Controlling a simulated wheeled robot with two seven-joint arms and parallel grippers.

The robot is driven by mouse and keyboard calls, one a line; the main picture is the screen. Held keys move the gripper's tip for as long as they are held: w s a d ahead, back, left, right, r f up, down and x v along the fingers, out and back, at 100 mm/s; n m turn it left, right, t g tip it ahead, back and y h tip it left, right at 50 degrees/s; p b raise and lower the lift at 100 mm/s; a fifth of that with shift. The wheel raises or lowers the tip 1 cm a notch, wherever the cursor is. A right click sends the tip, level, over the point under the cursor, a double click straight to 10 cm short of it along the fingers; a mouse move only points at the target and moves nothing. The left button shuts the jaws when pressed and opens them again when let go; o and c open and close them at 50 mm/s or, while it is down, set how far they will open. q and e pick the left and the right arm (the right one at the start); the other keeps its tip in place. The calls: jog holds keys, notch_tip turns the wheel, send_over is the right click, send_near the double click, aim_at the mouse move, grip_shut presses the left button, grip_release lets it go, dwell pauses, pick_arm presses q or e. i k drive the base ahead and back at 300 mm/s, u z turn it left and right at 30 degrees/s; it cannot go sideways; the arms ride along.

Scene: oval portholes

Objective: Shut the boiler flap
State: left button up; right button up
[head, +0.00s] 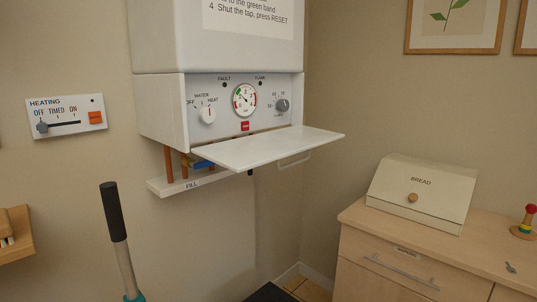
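The boiler (215,40) is a white box on the wall at the upper middle of the head view. Its white flap (270,148) is open, folded down and sticking out nearly level below the control panel. A pale bar handle (294,159) hangs under the flap's front edge, toward its right end. The panel above, with its knobs, gauge (244,100) and red button (245,127), is uncovered. Neither of my grippers is in view.
Copper pipes and a FILL shelf (205,182) sit below the flap. A black-handled pole (113,211) stands at the lower left. A bread box (385,196) rests on a wooden cabinet (357,213) at right. The space in front of the flap looks clear.

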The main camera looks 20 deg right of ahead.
aim_at(242, 154)
jog(key=z, duration=0.65)
jog(key=i, duration=0.55)
jog(key=z, duration=0.1)
